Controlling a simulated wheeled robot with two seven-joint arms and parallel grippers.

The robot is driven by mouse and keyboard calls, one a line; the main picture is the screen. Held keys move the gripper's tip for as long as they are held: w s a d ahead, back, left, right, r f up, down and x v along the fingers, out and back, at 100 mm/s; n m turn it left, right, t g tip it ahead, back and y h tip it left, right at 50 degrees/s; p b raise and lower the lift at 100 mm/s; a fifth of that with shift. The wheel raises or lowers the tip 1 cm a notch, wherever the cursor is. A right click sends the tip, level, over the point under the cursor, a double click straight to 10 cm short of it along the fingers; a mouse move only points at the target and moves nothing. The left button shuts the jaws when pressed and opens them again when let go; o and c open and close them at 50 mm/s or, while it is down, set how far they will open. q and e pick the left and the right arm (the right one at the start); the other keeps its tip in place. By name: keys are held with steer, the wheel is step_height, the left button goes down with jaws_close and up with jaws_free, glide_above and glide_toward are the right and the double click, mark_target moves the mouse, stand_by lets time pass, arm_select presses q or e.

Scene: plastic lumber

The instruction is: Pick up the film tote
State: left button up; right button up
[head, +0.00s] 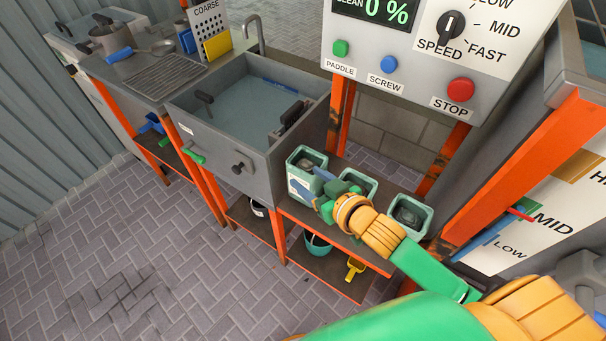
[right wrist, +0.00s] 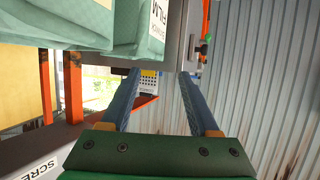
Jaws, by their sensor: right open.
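The film tote (head: 306,161) is a pale green open box at the left end of a row of totes on the shelf beside the sink. In the right wrist view, the tote (right wrist: 128,42) fills part of the top, cut off by the frame edge, with a label partly reading "FILM". My right gripper (head: 311,182) is at the tote's near right side, its blue fingers apart. In the right wrist view, the gripper (right wrist: 158,75) is open with nothing between its fingers. I cannot tell whether a finger touches the tote. My left gripper is not in view.
Two similar totes stand to the right, a middle one (head: 368,183) and a right one (head: 423,226). The grey sink (head: 225,135) adjoins the shelf on the left. The control panel (head: 350,78) hangs above. A teal bucket (head: 317,246) and yellow scoop (head: 355,268) sit below.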

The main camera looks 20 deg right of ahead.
mark_target(293, 168)
steer(key=x, duration=0.8)
steer(key=shift+s+f, duration=0.1)
steer(key=shift+f, duration=0.2)
steer(key=shift+s+d, duration=0.1)
jaws_close()
stand_by(0.7)
